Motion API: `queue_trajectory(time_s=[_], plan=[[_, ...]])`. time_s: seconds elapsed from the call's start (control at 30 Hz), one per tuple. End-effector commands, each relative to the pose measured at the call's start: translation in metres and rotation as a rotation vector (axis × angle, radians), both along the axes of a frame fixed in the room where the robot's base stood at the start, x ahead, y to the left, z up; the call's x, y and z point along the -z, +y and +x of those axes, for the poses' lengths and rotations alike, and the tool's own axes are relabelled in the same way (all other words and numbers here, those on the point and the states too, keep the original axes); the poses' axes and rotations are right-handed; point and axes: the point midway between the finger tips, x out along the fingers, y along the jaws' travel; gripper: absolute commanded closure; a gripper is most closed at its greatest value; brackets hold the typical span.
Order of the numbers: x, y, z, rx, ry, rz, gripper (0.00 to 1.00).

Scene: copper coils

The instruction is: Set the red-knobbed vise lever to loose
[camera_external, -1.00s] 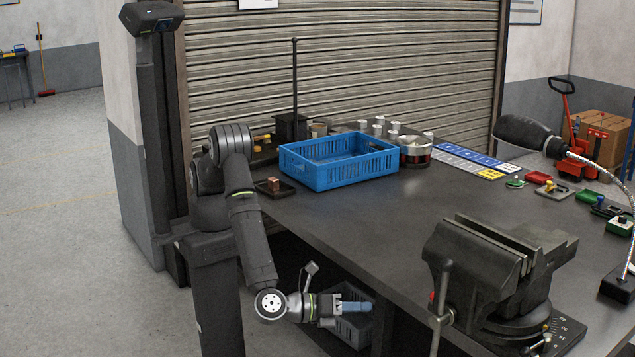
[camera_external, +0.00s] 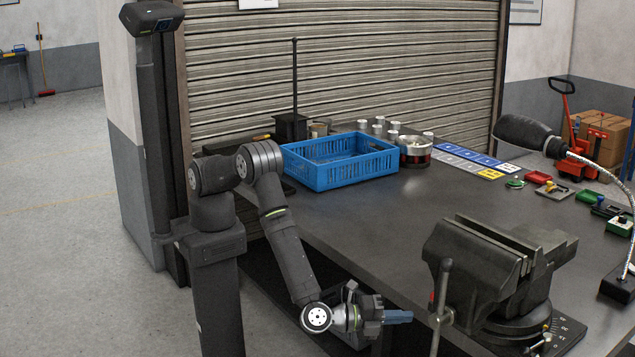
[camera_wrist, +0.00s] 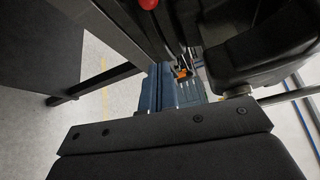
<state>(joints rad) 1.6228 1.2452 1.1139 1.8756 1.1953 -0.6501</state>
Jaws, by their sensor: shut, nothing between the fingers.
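The dark grey vise (camera_external: 490,265) stands on the bench's front right edge. A grey upright bar (camera_external: 443,285) hangs at its left face, with a small red knob (camera_external: 432,297) beside it; I cannot tell how the two join. In the wrist view a red knob (camera_wrist: 148,4) shows at the top edge, cut off by the frame. My gripper (camera_external: 410,316), with blue fingers, is shut and empty. It is just left of the vise bar, a little lower than the red knob and apart from it. The shut fingers also show in the wrist view (camera_wrist: 168,80).
The bench top (camera_external: 360,235) is clear between the vise and the blue crate (camera_external: 340,175). A dark plate with scale marks (camera_external: 568,335) lies under the vise. A lamp (camera_external: 525,132) leans in at the right. A small orange part (camera_wrist: 182,73) shows beyond my fingertips.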

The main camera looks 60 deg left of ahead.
Motion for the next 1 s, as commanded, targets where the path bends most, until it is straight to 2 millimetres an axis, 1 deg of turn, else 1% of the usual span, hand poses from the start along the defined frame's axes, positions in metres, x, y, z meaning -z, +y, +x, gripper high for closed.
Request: queue_trajectory(time_s=[0.13, 0.23, 0.4, 0.7, 1.0], plan=[[0.000, -0.003, 0.005, -0.001, 0.000, 0.000, 1.00], [0.002, -0.008, 0.015, -0.003, 0.001, 0.000, 1.00], [0.004, -0.024, 0.044, -0.004, -0.001, 0.000, 1.00], [0.007, -0.051, 0.089, -0.003, -0.001, 0.000, 1.00], [0.000, -0.023, 0.092, -0.001, -0.002, 0.003, 1.00]])
